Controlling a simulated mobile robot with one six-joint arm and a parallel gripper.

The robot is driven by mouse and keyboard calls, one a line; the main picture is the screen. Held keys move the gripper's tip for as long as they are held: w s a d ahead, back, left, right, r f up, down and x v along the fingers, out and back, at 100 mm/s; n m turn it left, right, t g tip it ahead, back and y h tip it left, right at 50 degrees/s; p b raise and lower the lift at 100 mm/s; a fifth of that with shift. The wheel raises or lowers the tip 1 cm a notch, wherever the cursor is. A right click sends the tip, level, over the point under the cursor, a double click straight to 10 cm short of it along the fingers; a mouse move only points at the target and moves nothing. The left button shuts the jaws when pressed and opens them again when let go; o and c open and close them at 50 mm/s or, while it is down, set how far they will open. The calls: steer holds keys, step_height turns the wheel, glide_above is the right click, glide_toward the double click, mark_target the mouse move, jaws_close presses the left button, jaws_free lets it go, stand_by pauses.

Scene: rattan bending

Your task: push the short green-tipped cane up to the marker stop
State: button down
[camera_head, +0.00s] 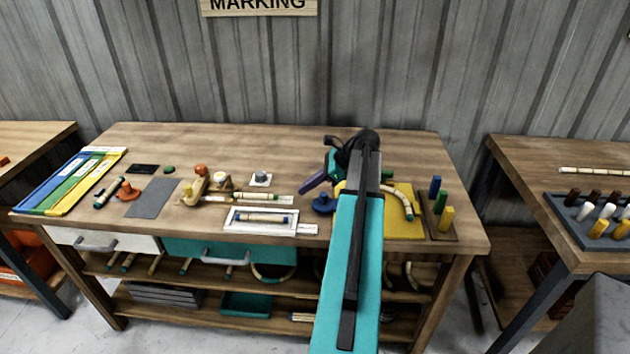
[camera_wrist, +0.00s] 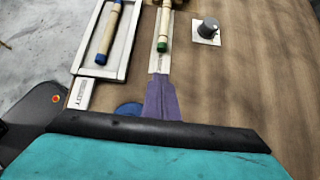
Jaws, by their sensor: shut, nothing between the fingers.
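The short green-tipped cane (camera_head: 254,195) lies along a pale graduated strip (camera_head: 285,198) on the bench. In the wrist view the cane (camera_wrist: 166,24) points away from me, its green end nearest. My gripper (camera_head: 305,189) is shut and empty, to the right of the green end in the head view. In the wrist view its purple fingers (camera_wrist: 161,82) are over the near end of the strip, apart from the green end.
A white-framed tray (camera_head: 230,220) with a blue-tipped cane (camera_head: 262,217) lies in front of the strip. A grey knob on a white plate (camera_head: 261,179) is behind it. A blue disc (camera_head: 322,204) sits near my gripper. The back of the bench is clear.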

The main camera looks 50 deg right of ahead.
mark_target(278, 199)
steer(key=w+a, duration=0.1)
steer(key=w+f+p, duration=0.1)
steer(key=w+a+f, duration=0.1)
steer(key=w, duration=0.1)
steer(key=shift+a, duration=0.3)
steer(key=shift+w+a+f+p, duration=0.15)
steer(key=shift+w+a+p, duration=0.25)
steer(key=shift+w, duration=0.3)
